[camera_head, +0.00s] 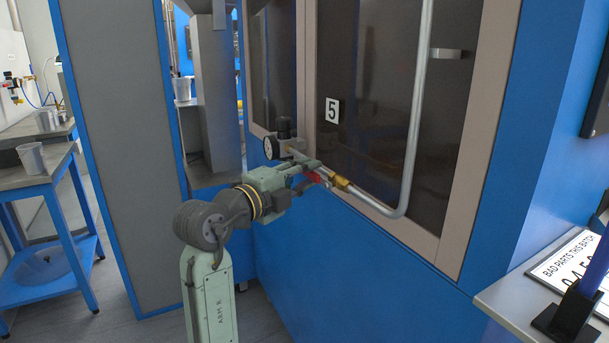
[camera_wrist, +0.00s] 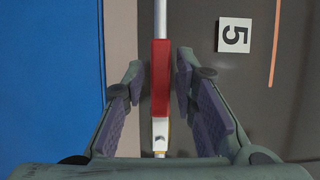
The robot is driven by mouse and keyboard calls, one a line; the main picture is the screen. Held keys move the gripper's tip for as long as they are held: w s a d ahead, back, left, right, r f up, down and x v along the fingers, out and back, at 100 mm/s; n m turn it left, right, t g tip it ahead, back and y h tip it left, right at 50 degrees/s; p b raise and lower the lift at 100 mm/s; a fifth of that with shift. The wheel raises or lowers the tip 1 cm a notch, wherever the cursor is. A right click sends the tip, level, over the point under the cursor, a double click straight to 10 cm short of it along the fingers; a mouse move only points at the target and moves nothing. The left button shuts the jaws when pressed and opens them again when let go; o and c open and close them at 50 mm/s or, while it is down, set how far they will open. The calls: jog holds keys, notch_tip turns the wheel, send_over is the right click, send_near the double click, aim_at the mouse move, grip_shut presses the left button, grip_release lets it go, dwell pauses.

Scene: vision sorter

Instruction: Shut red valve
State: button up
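The red valve handle (camera_head: 314,177) sits on a thin metal pipe in front of the dark cabinet window. In the wrist view the red handle (camera_wrist: 160,78) lies lengthwise along the pipe, with a white and brass-edged fitting (camera_wrist: 160,133) at its lower end. My gripper (camera_head: 309,176) reaches the handle from the left in the head view. In the wrist view my gripper's fingers (camera_wrist: 160,85) stand on either side of the handle, open, with gaps between the pads and the red. My gripper partly hides the valve in the head view.
A round gauge (camera_head: 272,147) stands on the pipe close to my gripper. The bent grey pipe (camera_head: 416,120) rises along the window at right. A sign with 5 (camera_head: 333,110) is on the glass. A blue-framed table (camera_head: 50,195) stands left; a counter (camera_head: 520,298) is right.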

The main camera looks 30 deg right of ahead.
grip_shut()
